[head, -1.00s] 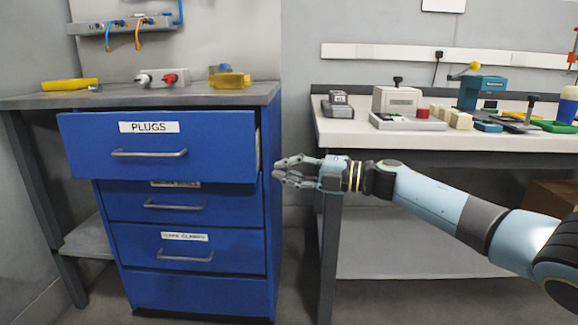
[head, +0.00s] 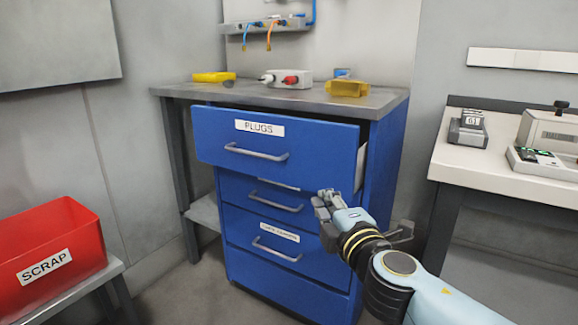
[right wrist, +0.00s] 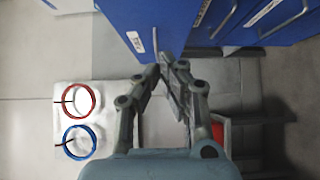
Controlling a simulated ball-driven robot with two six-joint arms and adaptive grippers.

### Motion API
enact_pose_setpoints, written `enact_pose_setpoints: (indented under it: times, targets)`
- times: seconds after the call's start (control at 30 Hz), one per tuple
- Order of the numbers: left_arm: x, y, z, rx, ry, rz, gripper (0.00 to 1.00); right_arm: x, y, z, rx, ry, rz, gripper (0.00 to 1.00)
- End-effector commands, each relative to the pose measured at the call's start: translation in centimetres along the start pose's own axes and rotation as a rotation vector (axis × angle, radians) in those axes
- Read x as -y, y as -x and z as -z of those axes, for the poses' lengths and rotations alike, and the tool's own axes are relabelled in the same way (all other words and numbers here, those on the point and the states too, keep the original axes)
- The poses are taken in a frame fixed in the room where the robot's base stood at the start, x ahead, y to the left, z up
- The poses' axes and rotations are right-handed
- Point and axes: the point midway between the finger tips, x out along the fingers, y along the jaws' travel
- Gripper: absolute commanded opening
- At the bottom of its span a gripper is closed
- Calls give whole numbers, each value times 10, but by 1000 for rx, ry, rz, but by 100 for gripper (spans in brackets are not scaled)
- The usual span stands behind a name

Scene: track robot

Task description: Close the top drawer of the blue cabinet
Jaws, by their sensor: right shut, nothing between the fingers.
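The blue cabinet (head: 386,165) stands under a grey worktop. Its top drawer (head: 215,140), labelled PLUGS, sticks out past the closed drawers below it. A grey bar handle (head: 256,153) crosses its front. My right gripper (head: 322,200) is in front of the cabinet, below and to the right of the top drawer's handle in the head view. In the right wrist view its fingers (right wrist: 166,62) are shut with nothing between them, and the labelled drawer front (right wrist: 125,20) shows beyond them. I cannot tell whether they touch it. My left gripper is not in view.
A red SCRAP bin (head: 45,250) stands on a low bench at the left. A second bench (head: 495,165) with devices is at the right. Yellow items and a plug box (head: 288,79) lie on the worktop. In the wrist view, red and blue rings (right wrist: 76,105) lie on a pale surface.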

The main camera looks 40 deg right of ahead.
Motion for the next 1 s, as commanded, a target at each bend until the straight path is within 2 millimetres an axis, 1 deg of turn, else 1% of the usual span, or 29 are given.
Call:
enact_pose_setpoints:
  times: [0.07,0.17,0.27,0.4,0.5,0.67,0.7,0.8,1.0]
  targets:
    - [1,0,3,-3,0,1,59,-3,5,-5,33,-4,-1,0]
    - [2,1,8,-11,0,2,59,-4,0,-8,46,-3,-2,0]
    - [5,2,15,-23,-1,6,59,-4,-14,-8,45,-2,-4,0]
    - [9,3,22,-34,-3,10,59,-4,-43,-9,44,-1,-4,0]
    - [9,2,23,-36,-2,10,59,-4,-65,-10,44,-1,-4,0]
    - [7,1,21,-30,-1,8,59,-4,-98,-12,43,-2,-3,0]
    - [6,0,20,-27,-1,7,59,-2,-101,-19,43,2,-1,0]
    - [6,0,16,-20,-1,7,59,-3,-110,-30,43,2,-2,0]
    - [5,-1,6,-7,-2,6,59,-2,-120,-40,43,-2,-1,0]
